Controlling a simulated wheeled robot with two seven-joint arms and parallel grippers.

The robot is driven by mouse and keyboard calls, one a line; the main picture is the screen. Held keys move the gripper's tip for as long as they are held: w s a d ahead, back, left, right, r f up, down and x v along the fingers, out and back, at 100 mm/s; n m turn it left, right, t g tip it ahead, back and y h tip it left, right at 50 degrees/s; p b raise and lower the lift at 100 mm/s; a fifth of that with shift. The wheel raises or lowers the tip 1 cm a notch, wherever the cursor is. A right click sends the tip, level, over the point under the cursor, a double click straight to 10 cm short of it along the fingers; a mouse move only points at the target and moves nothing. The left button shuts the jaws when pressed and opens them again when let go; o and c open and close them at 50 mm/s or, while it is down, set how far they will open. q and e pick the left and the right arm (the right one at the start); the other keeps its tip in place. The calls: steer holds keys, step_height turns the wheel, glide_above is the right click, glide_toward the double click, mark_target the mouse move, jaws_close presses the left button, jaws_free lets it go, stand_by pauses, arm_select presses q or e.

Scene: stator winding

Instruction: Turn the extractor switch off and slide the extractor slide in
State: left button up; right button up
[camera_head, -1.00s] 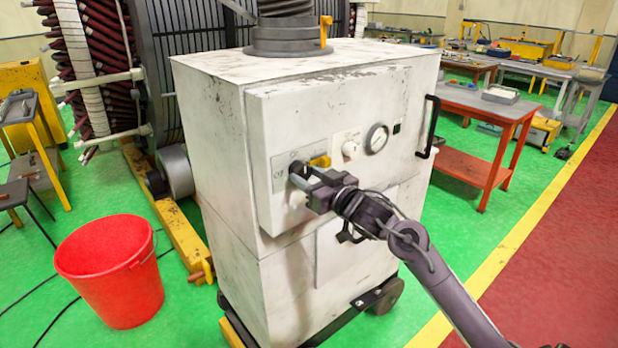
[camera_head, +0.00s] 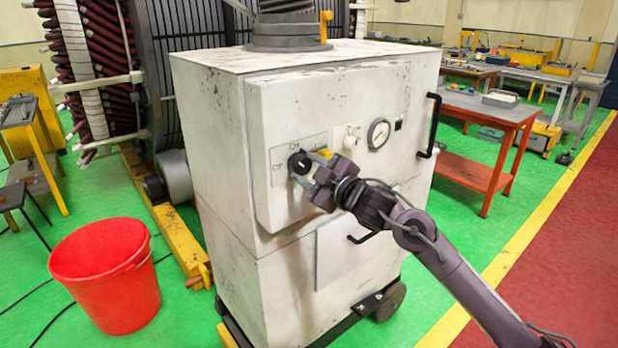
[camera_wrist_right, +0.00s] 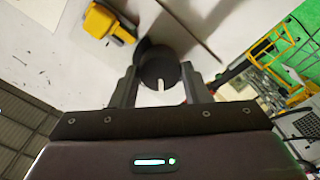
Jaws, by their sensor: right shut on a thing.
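The extractor switch (camera_head: 299,163) is a round black knob on the front panel of the worn white cabinet (camera_head: 290,110). My right gripper (camera_head: 314,168) is at the knob, with one finger on each side of it. In the right wrist view the knob (camera_wrist_right: 160,72) sits between the two fingertips, and its pale pointer mark shows. A grey collar (camera_head: 288,42) on the duct on top of the cabinet has an upright yellow handle (camera_head: 326,25); I cannot tell for sure that this is the extractor slide. My left gripper is out of view.
A yellow part (camera_head: 325,154) sits right beside the knob, with a small white knob and a gauge (camera_head: 378,134) farther right. A black handle (camera_head: 429,126) stands out at the panel's right edge. A red bucket (camera_head: 105,285) stands left; a red table (camera_head: 480,115) stands right.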

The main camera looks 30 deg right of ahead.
steer(key=n+b, duration=0.1)
steer(key=n, duration=0.1)
steer(key=n+b, duration=0.4)
steer(key=shift+f, duration=0.25)
steer(key=shift+r+n+b, duration=0.15)
steer(key=shift+n+b, duration=1.05)
steer(key=shift+n, duration=0.2)
steer(key=o, duration=1)
steer(key=shift+c, duration=0.2)
